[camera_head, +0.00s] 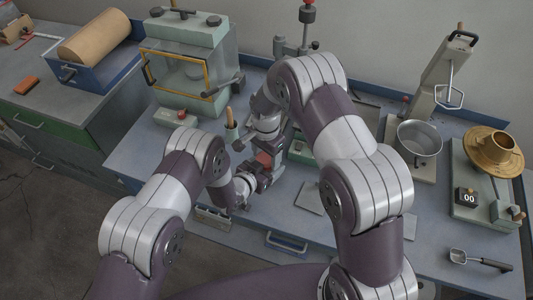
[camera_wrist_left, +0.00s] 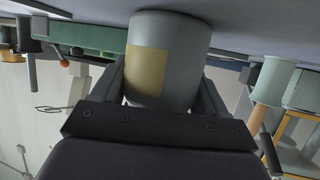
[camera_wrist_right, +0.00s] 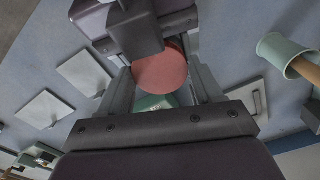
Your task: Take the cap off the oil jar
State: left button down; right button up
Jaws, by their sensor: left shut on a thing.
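The oil jar shows in the left wrist view as a grey cylinder (camera_wrist_left: 175,60) with a tan label. My left gripper (camera_wrist_left: 160,92) is shut on its body, one finger on each side. A round red cap (camera_wrist_right: 160,70) shows in the right wrist view, and a bit of red (camera_head: 263,158) shows between my wrists in the head view. My right gripper (camera_wrist_right: 162,82) has a finger on each side of the cap; whether they press on it I cannot tell. In the head view my arms hide most of the jar.
A glass-fronted case (camera_head: 190,60) is behind on the left. Flat plates (camera_head: 310,198) lie near the front.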

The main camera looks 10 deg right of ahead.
jog(key=c, duration=0.3)
jog(key=n, duration=0.6)
jog(key=shift+n, duration=0.4)
jog(key=o, duration=1.2)
jog(key=shift+a, duration=0.1)
